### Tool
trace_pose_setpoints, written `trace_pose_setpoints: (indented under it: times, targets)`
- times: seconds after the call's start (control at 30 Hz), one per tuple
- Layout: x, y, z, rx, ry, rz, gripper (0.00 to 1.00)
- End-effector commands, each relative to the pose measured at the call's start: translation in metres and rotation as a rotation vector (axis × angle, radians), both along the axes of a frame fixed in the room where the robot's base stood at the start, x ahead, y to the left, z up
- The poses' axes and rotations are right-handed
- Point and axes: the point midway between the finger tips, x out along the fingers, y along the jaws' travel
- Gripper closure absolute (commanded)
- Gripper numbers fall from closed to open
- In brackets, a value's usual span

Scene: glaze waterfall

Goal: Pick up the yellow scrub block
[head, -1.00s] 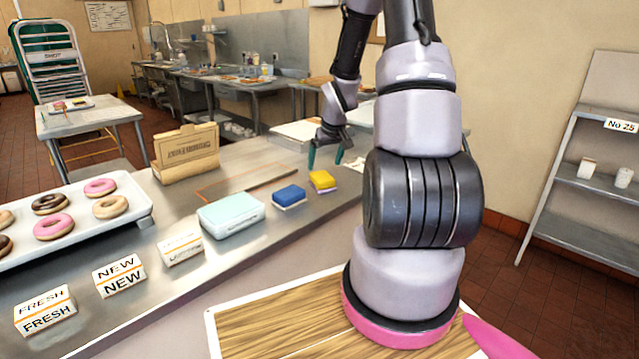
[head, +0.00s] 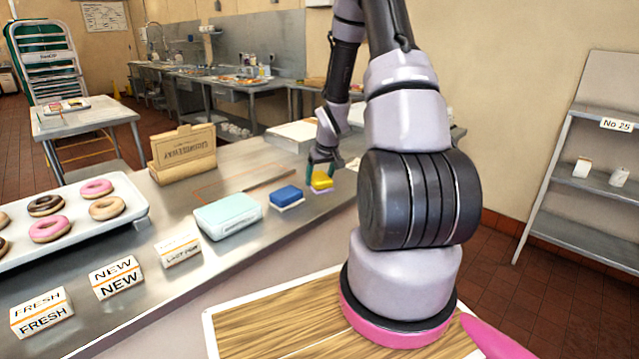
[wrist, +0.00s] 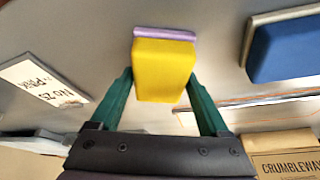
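The yellow scrub block (head: 321,181) with a purple pad underneath is at the far right of the row on the steel counter (head: 245,262). My gripper (head: 323,168) is lowered over it, with one green finger on each side. In the wrist view the block (wrist: 163,72) sits between the two fingers (wrist: 160,75), its purple edge at the top. The fingertips are very close to its sides; whether they touch is hard to tell. The fingers look spread about the block's width, so the gripper appears open. The block appears to rest on the counter.
A blue block (head: 286,196) stands just left of the yellow one, with a pale blue box (head: 228,215) further left. A brown folder-like box (head: 183,153), a doughnut tray (head: 135,220) and label cards are further along. A label (wrist: 42,82) lies near my gripper.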

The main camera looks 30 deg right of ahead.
Motion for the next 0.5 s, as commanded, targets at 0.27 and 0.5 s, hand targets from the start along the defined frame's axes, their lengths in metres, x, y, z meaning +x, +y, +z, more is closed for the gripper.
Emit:
trace_pose_setpoints:
  times: [0.27,0.5]
  targets:
    - [0.000,0.000,0.001,0.000,0.000,0.000,0.86]
    - [0.001,-0.001,0.030,-0.002,-0.006,0.000,0.86]
